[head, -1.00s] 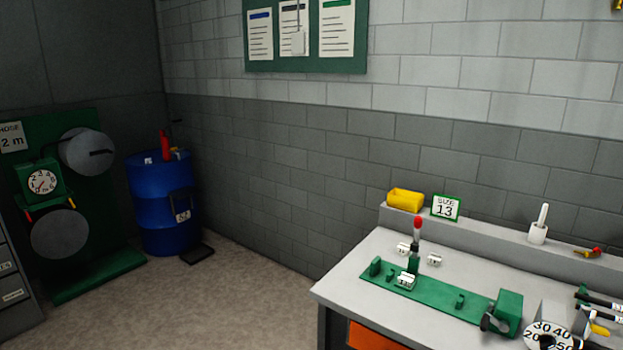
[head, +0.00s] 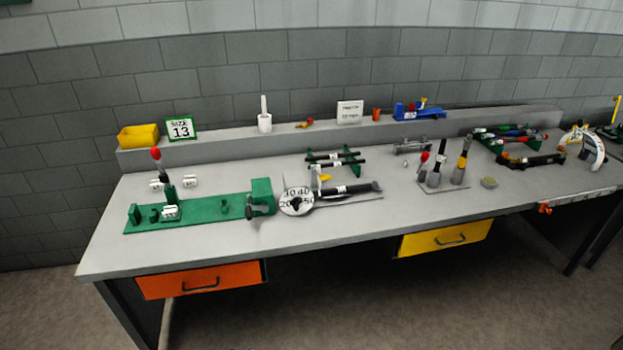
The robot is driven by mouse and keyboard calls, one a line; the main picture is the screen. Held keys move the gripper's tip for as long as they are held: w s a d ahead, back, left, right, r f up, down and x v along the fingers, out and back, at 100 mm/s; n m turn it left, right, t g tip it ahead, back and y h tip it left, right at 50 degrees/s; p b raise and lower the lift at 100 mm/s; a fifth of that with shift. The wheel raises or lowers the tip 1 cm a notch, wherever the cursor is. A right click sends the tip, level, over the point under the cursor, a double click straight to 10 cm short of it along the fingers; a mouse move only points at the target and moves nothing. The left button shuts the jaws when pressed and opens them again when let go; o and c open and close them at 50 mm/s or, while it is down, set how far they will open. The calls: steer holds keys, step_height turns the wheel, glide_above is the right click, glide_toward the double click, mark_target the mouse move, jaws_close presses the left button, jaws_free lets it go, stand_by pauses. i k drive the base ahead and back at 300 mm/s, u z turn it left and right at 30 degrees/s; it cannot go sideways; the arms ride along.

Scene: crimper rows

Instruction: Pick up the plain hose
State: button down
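Short black hoses with pale bands lie across a green rack (head: 355,166) near the middle of the workbench. The upper hose (head: 322,157) and the lower hose (head: 325,164) lie side by side. Another dark hose-like piece (head: 352,189) lies just in front of them, beside the white numbered dial (head: 297,201). More dark pieces with coloured ends lie on a second rack (head: 500,142) at the right. They are too small to tell which one is the plain hose. My gripper is not in view.
The grey bench (head: 240,233) has a green fixture (head: 200,209) with a red-knobbed lever at left. A stand of upright tools (head: 445,178) is right of centre. Bare floor shows in front.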

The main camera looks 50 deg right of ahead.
mark_target(363, 187)
steer(key=z, duration=4.35)
steer(key=i, duration=0.1)
steer(key=u, duration=3.2)
